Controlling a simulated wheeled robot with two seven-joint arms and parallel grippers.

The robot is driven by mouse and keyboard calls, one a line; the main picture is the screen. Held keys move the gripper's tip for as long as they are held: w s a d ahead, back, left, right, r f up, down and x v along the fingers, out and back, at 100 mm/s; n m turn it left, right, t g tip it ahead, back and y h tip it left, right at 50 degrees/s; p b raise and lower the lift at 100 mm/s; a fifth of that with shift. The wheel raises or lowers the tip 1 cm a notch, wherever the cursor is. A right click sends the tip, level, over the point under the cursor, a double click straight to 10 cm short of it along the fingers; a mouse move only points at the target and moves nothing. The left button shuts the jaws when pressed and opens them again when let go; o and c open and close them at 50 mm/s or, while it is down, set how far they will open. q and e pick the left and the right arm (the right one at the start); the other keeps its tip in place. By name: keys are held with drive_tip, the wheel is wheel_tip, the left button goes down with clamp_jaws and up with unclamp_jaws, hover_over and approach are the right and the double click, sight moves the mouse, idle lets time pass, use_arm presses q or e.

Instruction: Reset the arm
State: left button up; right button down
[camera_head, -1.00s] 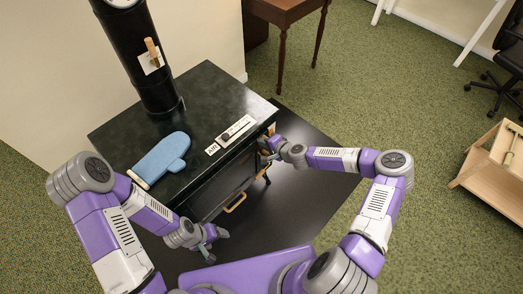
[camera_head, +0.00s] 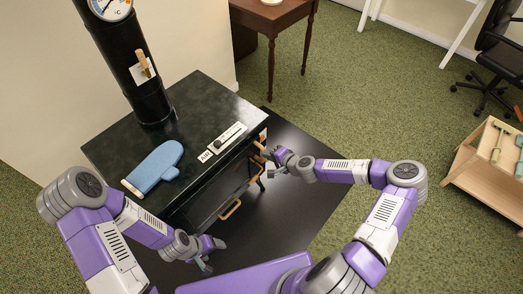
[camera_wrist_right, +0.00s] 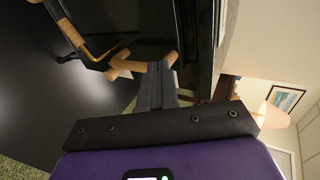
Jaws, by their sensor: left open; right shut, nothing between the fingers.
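My right gripper (camera_head: 270,162) is shut and empty at the right front side of the black stove (camera_head: 195,100). In the right wrist view its fingers (camera_wrist_right: 157,85) are close to a wooden handle (camera_wrist_right: 125,66) on the stove; I cannot tell whether they touch. My left gripper (camera_head: 212,257) is open and empty, low in front of the stove. The right arm is stretched out and bent at its elbow at right; the left arm is bent at the left.
A blue oven mitt (camera_head: 156,167) and a slider plate marked AIR (camera_head: 226,138) are on the stove top. A wooden-handled stove door (camera_head: 229,210) faces me. A black floor plate (camera_head: 290,190) lies below. A wooden crate (camera_head: 487,168) stands at right, with open carpet between.

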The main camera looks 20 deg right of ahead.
drive_tip(key=p+v, duration=0.1)
drive_tip(key=v, duration=0.5)
drive_tip(key=shift+s+d+r+p, duration=0.15)
drive_tip(key=shift+s+p, duration=0.1)
drive_tip(key=shift+p, duration=0.05)
drive_tip(key=s+a+f+n+g+y+p, duration=0.1)
drive_tip(key=s+a+f+n+g, duration=0.15)
drive_tip(key=s+a, duration=0.35)
drive_tip(key=s+a+f+n+g, duration=0.2)
drive_tip(key=s+a+n+g, duration=0.1)
drive_tip(key=s+a, duration=0.3)
drive_tip(key=s+f+n+g+h+p, duration=0.1)
drive_tip(key=s+n+g, duration=0.3)
drive_tip(key=s, duration=0.6)
drive_tip(key=shift+s+f+h, duration=0.25)
drive_tip(key=shift+f+h, duration=0.25)
drive_tip(key=shift+h, duration=0.4)
